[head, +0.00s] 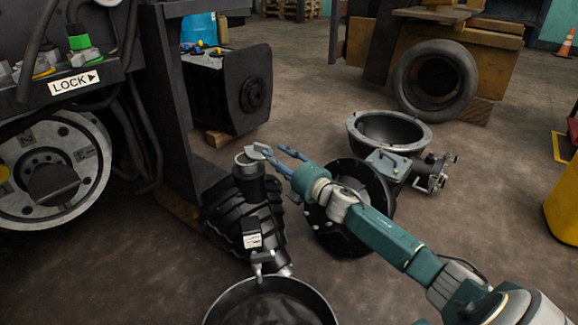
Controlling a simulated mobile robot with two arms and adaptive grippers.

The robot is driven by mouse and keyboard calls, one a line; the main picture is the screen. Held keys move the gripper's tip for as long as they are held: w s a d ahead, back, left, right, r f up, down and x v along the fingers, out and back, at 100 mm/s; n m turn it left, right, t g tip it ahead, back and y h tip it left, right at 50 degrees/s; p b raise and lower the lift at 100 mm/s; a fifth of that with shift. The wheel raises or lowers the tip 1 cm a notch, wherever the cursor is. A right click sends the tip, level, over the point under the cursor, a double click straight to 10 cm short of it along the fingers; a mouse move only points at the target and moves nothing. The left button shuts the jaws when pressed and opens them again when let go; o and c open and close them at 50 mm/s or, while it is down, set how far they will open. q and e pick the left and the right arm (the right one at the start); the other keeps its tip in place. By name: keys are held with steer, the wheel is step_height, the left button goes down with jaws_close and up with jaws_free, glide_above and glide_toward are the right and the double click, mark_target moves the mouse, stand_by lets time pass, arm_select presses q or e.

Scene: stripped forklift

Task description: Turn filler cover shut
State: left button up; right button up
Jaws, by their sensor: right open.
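A black filler neck (249,184) rises from a ribbed dark housing (250,222) on the floor in the middle of the head view. A light grey rim shows at its top, and a small grey filler cover (259,151) seems to stand at the rim's right side. How far the cover is turned I cannot tell. My right gripper (270,152) reaches in from the lower right, open, with its fingertips close to the cover. I cannot tell whether a finger touches it. My left gripper is not in view.
A dark round pan (270,310) lies in front. A black flanged drum (340,240) and a bowl-shaped housing (390,131) stand right of the filler, below and beyond my arm. The forklift body with its LOCK label (75,82) fills the left.

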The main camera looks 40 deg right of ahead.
steer(key=s, duration=0.7)
steer(key=shift+s+d, duration=0.3)
steer(key=shift+s, duration=0.1)
steer(key=shift+r, duration=0.1)
